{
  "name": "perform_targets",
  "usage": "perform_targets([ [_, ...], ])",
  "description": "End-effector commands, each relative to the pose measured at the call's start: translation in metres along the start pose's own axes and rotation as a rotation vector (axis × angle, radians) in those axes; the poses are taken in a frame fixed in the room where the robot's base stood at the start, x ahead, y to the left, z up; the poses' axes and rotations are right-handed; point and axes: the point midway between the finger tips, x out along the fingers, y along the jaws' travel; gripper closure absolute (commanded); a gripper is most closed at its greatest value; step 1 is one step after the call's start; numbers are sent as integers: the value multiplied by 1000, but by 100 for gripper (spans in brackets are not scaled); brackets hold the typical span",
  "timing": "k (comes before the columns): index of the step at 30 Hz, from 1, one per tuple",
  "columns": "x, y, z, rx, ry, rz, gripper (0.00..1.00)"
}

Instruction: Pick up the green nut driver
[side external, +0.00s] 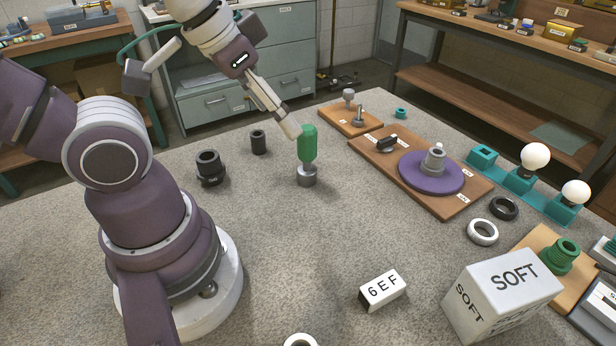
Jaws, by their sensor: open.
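The green nut driver (307,146) stands upright on the grey table, its green handle up and its grey metal socket end (307,175) down. My gripper (290,130) comes in from the upper left, tilted, with its fingertips just left of the top of the green handle. It is open and holds nothing. The fingers overlap in this view, and I cannot tell whether one is behind the handle or touches it.
Black cylindrical parts (210,167) stand left of the driver. A wooden board with a purple disc (455,185) lies to the right. A SOFT box (500,295) and a 6EF block (383,291) stand in front. The table just before the driver is clear.

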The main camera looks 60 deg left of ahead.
Motion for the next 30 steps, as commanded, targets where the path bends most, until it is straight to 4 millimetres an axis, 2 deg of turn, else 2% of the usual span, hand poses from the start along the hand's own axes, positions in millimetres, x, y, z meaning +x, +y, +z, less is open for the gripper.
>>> perform_targets([
  [8, 0, -3, -5, -55, -21, -9, 31],
  [11, 5, -13, -23, -267, -94, -46, 31],
  [14, 19, -32, -46, -589, -191, -113, 31],
  [18, 52, -61, -68, -1023, -302, -224, 31],
  [21, 75, -79, -72, -1257, -354, -294, 31],
  [25, 92, -91, -73, -1424, -388, -350, 31],
  [30, 116, -94, -60, -1466, -400, -367, 31],
])
